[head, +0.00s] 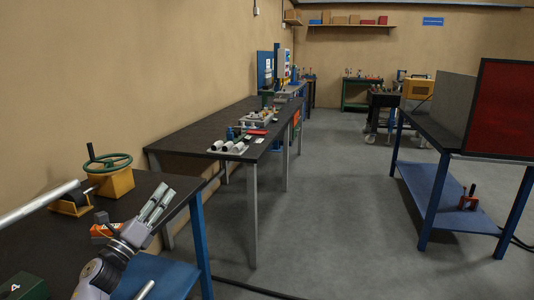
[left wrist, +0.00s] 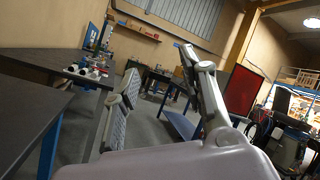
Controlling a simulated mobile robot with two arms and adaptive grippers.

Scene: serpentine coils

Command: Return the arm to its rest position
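My left gripper (head: 164,193) is in the lower left of the head view, above the right end of the near dark bench (head: 60,242). Its fingers point up and away. In the left wrist view the same gripper (left wrist: 159,65) has its two fingers apart, with only the room showing between them. It holds nothing. My right gripper is in neither view.
A yellow block with a green handwheel (head: 110,161) and an orange item (head: 102,230) are on the near bench close to my gripper. A longer dark bench (head: 202,130) carries white cylinders and small parts. The floor (head: 330,215) is clear in the middle.

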